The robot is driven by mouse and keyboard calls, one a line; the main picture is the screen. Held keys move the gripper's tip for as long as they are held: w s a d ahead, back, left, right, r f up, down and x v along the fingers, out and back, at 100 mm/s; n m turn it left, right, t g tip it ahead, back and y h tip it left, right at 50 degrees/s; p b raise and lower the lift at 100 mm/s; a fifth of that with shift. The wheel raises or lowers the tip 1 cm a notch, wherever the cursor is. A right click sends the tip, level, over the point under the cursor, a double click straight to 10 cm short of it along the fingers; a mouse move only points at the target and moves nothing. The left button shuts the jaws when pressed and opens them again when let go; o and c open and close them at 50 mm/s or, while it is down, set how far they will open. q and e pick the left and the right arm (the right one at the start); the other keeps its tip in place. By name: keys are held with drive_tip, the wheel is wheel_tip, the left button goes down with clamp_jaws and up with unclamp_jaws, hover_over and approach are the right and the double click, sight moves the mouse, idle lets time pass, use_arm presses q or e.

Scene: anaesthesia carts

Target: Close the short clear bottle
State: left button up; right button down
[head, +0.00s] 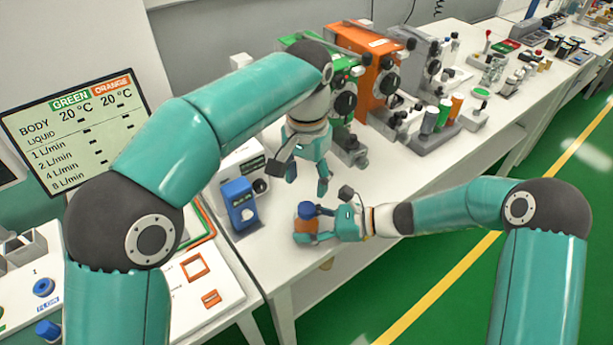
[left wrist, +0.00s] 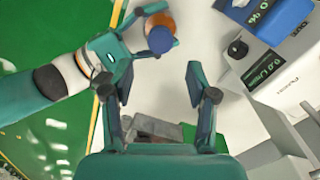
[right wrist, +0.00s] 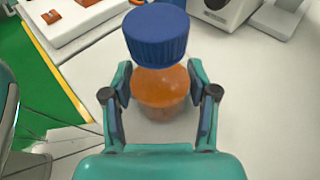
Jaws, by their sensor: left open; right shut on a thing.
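A short bottle (head: 303,226) with orange contents stands upright at the near part of the white table. A blue cap (head: 306,209) is at its top; the right wrist view shows the cap (right wrist: 157,35) over the orange body (right wrist: 162,88), and I cannot tell whether it is tight. My right gripper (right wrist: 160,76) is shut on the bottle body, one finger on each side. My left gripper (head: 307,184) is open and empty, pointing down above and slightly behind the bottle. In the left wrist view, the cap (left wrist: 160,40) lies beyond the open fingers.
A blue device (head: 238,206) stands left of the bottle. Green and orange machines (head: 368,75) stand behind, with a grey rack of small bottles (head: 440,122) to their right. The table (head: 375,195) between bottle and rack is mostly clear. The front edge is close to the right gripper.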

sight(306, 208)
use_arm(q)
drive_tip(key=shift+f, duration=0.1)
drive_tip(key=shift+f, duration=3.95)
clamp_jaws()
drive_tip(key=shift+o, duration=0.8)
unclamp_jaws()
drive_tip(key=shift+r, duration=0.15)
wheel_tip(306, 208, up, 12)
drive_tip(key=shift+f, duration=0.2)
